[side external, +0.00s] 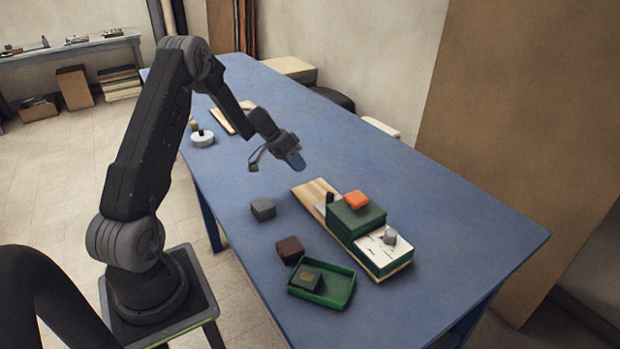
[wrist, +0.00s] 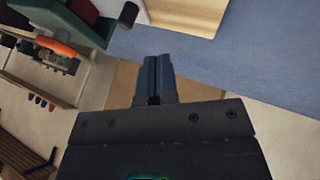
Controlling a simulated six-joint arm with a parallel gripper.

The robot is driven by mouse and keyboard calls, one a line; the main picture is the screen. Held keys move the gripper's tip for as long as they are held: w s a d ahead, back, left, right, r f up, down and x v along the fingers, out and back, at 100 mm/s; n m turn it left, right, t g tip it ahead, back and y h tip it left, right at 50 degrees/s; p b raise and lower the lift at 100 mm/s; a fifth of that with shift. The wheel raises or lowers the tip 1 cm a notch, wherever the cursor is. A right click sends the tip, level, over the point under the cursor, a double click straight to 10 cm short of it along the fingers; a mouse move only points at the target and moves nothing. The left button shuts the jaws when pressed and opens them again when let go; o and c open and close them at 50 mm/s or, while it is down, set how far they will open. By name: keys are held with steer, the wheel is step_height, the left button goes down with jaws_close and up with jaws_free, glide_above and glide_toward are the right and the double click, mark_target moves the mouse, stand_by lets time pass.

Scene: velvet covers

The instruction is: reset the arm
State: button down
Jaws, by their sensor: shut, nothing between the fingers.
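My gripper (side external: 296,161) hangs above the blue table (side external: 430,205) near its middle, behind the wooden board, and touches nothing that I can see. In the wrist view its two dark blue fingers (wrist: 153,78) lie together, shut and empty. A dark green box (side external: 354,222) stands on the wooden board (side external: 309,191) with an orange piece (side external: 357,199) on top. The orange piece also shows in the wrist view (wrist: 55,46). A white-topped part (side external: 375,251) with a grey knob (side external: 390,236) sits beside the green box.
A grey block (side external: 263,209) and a dark brown block (side external: 290,250) stand on the table. A green tray (side external: 341,288) holds a dark green block (side external: 307,279). A white round thing (side external: 202,139) lies near the left edge. The table's right side is clear.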

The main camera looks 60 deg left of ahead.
steer(key=s+d+r+m+g+y, duration=0.1)
steer(key=s+d+r, duration=0.3)
steer(key=d+r, duration=0.55)
steer(key=s+d+r+m+g+y, duration=0.1)
steer(key=s+d+r, duration=0.2)
steer(key=d+r, duration=0.65)
steer(key=s+d+r+t+y, duration=0.1)
steer(key=s+d+r, duration=0.1)
steer(key=s+d, duration=0.3)
steer(key=s+d+r+n+t+y, duration=0.1)
steer(key=s+d, duration=0.4)
steer(key=s, duration=0.7)
steer(key=shift+s+d+r+y, duration=0.2)
steer(key=shift+s+r+y, duration=0.05)
steer(key=shift+r+y, duration=0.15)
steer(key=c, duration=1.8)
jaws_free()
steer(key=shift+c, duration=0.2)
